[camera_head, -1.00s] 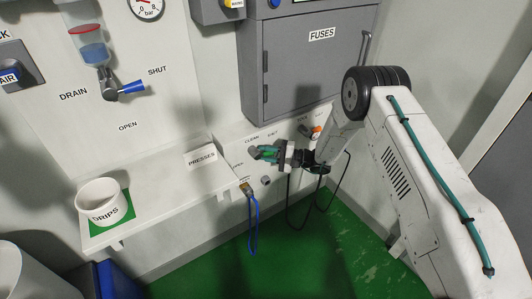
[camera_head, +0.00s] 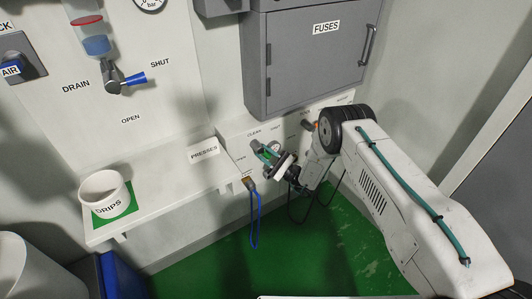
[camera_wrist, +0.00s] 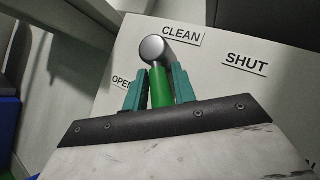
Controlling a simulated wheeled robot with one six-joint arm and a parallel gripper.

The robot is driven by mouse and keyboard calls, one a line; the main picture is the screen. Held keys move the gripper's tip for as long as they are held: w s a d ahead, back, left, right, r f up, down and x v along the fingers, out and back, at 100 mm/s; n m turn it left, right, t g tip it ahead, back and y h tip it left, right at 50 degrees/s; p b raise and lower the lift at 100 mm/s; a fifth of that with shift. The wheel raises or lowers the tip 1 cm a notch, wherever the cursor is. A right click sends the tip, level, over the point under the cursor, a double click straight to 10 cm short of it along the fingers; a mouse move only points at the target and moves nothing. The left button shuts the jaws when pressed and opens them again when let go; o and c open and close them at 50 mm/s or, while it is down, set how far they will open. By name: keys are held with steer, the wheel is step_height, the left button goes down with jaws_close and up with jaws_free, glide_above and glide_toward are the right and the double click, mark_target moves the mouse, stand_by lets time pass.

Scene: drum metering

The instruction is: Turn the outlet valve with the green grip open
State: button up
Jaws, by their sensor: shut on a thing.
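The outlet valve shows in the wrist view as a round metal hub (camera_wrist: 156,49) with a green grip (camera_wrist: 161,92) extending from it towards me. My gripper (camera_wrist: 160,76) has its two teal fingers closed on either side of the green grip. The CLEAN label (camera_wrist: 182,35) is above right of the hub, the SHUT label (camera_wrist: 246,64) to the right, and the OPEN label (camera_wrist: 121,82) is to the left, partly hidden by a finger. In the head view my gripper (camera_head: 268,155) is at the low wall panel, tilted, and mostly hides the valve.
A grey FUSES cabinet (camera_head: 310,65) hangs above my arm. A white shelf (camera_head: 165,190) stands to the left, with a DRIPS cup (camera_head: 104,192) on it. A blue loop (camera_head: 255,215) hangs just below the valve panel. A DRAIN valve with a blue handle (camera_head: 135,79) is upper left.

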steer(key=shift+s+a+f+m+t, duration=0.15)
steer(key=shift+s+a+m+t, duration=0.1)
steer(key=shift+m+t, duration=0.25)
steer(key=o, duration=1)
steer(key=shift+a, duration=0.15)
steer(key=shift+w+d, duration=0.1)
steer(key=shift+d, duration=0.2)
